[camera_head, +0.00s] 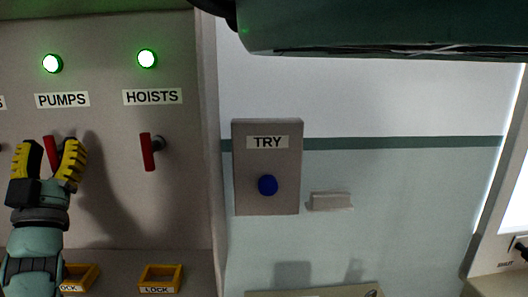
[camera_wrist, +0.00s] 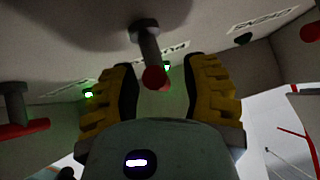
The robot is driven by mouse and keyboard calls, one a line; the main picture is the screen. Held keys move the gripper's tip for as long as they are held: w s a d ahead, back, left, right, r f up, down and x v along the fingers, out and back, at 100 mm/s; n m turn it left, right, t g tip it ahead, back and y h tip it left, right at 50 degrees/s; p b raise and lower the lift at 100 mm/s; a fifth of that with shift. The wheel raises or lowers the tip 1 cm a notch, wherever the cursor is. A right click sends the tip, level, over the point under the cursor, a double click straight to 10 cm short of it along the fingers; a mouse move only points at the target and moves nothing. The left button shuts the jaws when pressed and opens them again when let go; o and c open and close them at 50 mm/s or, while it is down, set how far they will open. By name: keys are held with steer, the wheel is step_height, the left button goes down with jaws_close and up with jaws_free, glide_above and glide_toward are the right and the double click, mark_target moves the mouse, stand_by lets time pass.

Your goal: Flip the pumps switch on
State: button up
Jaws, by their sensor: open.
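The pumps switch (camera_head: 51,151) has a red handle on the grey panel (camera_head: 185,200), below the "PUMPS" label (camera_head: 62,100) and a lit green lamp (camera_head: 52,63). My gripper (camera_head: 50,160) is open, with its two yellow fingers on either side of the red handle. In the wrist view the switch (camera_wrist: 154,78) shows as a dark post with a red end between the open fingers (camera_wrist: 160,85). I cannot tell whether either finger touches it. The handle's lower part is hidden behind my gripper in the head view.
The hoists switch (camera_head: 148,152), also red, stands right of the pumps switch, under a lit green lamp (camera_head: 147,58). Yellow lock brackets (camera_head: 162,278) sit below. A "TRY" box (camera_head: 267,205) with a blue button (camera_head: 268,185) is on the wall to the right.

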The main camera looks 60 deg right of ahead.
steer(key=shift+f, duration=0.1)
steer(key=v, duration=1.2)
